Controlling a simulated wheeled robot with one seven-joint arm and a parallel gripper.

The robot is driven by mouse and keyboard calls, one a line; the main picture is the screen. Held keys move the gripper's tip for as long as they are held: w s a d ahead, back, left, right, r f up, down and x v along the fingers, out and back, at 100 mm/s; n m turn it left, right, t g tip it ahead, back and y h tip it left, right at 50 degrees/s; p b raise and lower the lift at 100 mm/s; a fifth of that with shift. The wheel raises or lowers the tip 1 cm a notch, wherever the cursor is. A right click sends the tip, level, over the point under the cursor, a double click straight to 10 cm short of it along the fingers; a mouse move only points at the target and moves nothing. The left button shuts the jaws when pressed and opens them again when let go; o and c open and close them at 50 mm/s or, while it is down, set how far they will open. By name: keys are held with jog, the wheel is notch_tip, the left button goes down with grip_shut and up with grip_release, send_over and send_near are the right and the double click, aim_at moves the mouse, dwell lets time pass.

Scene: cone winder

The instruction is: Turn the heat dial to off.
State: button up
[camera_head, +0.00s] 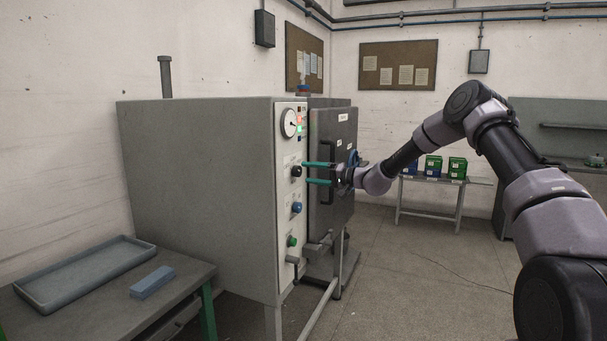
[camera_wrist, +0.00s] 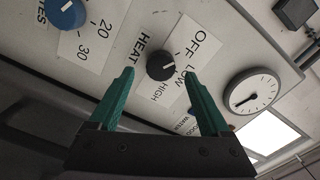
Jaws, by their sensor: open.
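The heat dial (camera_wrist: 160,64) is a small black round knob on the pale control panel, beside a label reading HEAT with OFF, LOW and HIGH. Its pale pointer mark seems to point toward LOW. In the head view the dial (camera_head: 297,171) sits on the panel's front face, below the gauge. My gripper (camera_head: 306,172) has two teal fingers, open and reaching toward the dial. In the wrist view my gripper (camera_wrist: 159,74) has its fingertips on either side of the dial, apart from each other. I cannot tell whether they touch it.
A blue timer knob (camera_head: 296,208) and a green button (camera_head: 291,241) are below the dial; a round gauge (camera_head: 289,123) is above. A dark oven door (camera_head: 333,150) with a handle stands right of the panel. A table (camera_head: 185,286) with a tray is at lower left.

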jog(key=v, duration=0.7)
jog(key=shift+d, duration=0.1)
jog(key=shift+s+r, duration=0.1)
jog(key=shift+r, duration=0.05)
jog(key=s+d+r+n+g+h, duration=0.15)
jog(key=s+r+h, duration=0.35)
jog(key=s, duration=0.5)
jog(key=s+d+r+g+h, duration=0.25)
jog(key=s+r, duration=0.35)
jog(key=s, duration=0.4)
jog(key=s+d+r+m+t+h, duration=0.2)
jog(key=s+d+r+m+h, duration=0.1)
jog(key=s+d, duration=0.6)
jog(key=s+d+r+m+t+h, duration=0.3)
jog(key=s+d, duration=0.7)
jog(key=s, duration=0.6)
jog(key=shift+s+m+h, duration=0.25)
jog(key=shift+m+h, duration=0.3)
jog(key=shift+h, duration=0.2)
jog(key=shift+c, duration=0.3)
